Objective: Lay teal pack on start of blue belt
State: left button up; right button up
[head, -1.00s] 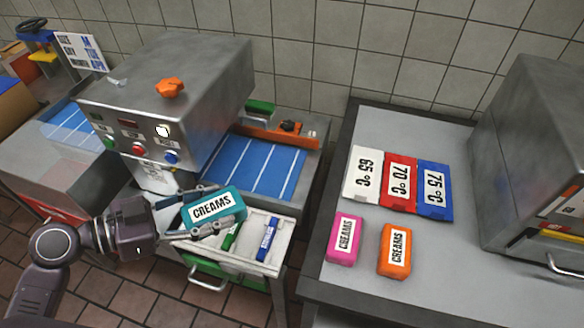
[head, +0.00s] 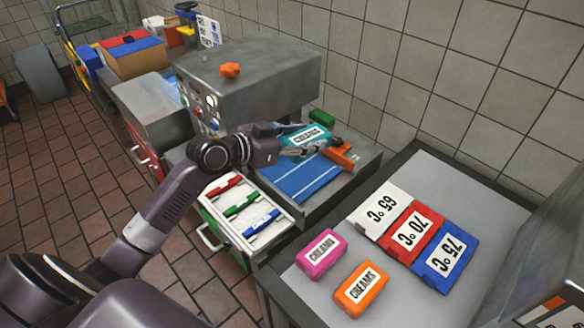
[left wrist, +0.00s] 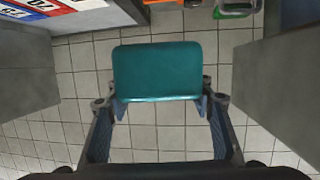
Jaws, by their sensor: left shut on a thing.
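The teal pack (head: 309,137), labelled creams, is held in my left gripper (head: 306,147), which is shut on it. In the head view the pack is over the far part of the blue belt (head: 300,178), close to the orange bar; I cannot tell whether it touches the belt. In the left wrist view the teal pack (left wrist: 158,70) sits between the two fingers (left wrist: 160,105), with wall tiles behind it. My right gripper is not in view.
The machine's metal housing (head: 245,85) stands left of the belt. An orange bar (head: 338,154) and a green block (head: 321,117) are at its far end. An open drawer (head: 277,231) is in front. The side table (head: 475,177) holds pink (head: 321,252) and orange (head: 361,287) packs and temperature cards.

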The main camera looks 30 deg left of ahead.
pick_arm(q)
jog(key=w+a+r+n+y, duration=0.2)
jog(key=w+r, duration=0.1)
jog(key=w, duration=0.2)
jog(key=shift+t, duration=0.4)
notch_tip(320, 180, down, 15)
jog(key=shift+w+a+r, duration=0.1)
jog(key=shift+r, duration=0.05)
jog(key=shift+f+b, duration=0.45)
jog(key=shift+f, duration=1.85)
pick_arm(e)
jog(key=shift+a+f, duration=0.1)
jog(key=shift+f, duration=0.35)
